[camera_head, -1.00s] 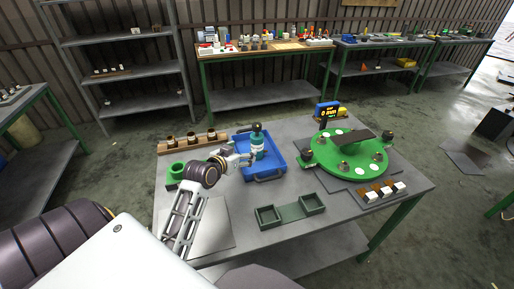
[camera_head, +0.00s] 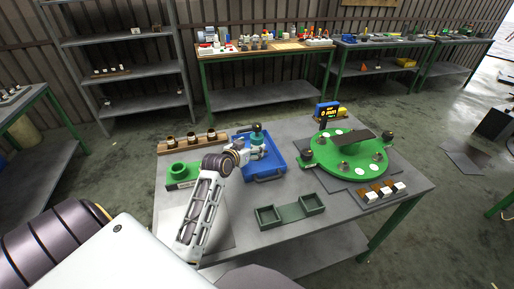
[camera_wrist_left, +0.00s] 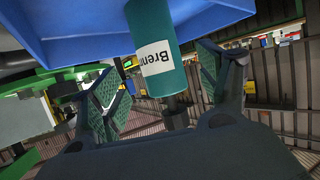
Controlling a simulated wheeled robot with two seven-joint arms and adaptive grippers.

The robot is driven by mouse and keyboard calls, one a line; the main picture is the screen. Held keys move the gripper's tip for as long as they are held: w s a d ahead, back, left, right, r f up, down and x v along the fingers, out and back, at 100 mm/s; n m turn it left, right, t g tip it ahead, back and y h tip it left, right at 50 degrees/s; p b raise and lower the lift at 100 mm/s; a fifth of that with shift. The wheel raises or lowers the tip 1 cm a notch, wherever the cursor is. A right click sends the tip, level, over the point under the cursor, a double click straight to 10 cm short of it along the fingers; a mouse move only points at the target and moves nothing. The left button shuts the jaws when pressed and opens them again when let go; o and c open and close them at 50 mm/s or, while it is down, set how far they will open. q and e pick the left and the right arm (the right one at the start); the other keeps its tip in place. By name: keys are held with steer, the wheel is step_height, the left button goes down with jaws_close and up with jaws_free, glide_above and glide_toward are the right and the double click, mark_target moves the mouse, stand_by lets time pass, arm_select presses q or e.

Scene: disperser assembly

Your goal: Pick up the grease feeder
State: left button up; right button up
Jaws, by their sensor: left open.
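The grease feeder (camera_head: 257,137) is a teal-green bottle with a dark top, standing in the blue tray (camera_head: 275,172) on the table. In the left wrist view the feeder (camera_wrist_left: 168,78) shows its white label, with the blue tray (camera_wrist_left: 75,25) beside it. My left gripper (camera_head: 257,150) is at the feeder and hides part of its body. In the left wrist view the open fingers of my left gripper (camera_wrist_left: 165,90) are on either side of the feeder, with gaps visible. My right gripper is not in view.
A green round fixture (camera_head: 350,165) stands on the right of the table (camera_head: 240,213). A dark green two-compartment holder (camera_head: 290,211) lies at the front.

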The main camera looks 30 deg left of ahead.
arm_select(q)
steer(key=shift+w+f, duration=0.15)
steer(key=shift+w, duration=0.25)
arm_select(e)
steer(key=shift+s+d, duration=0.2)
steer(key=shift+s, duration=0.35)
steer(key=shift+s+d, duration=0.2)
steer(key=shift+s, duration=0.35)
arm_select(q)
steer(key=shift+w, duration=0.15)
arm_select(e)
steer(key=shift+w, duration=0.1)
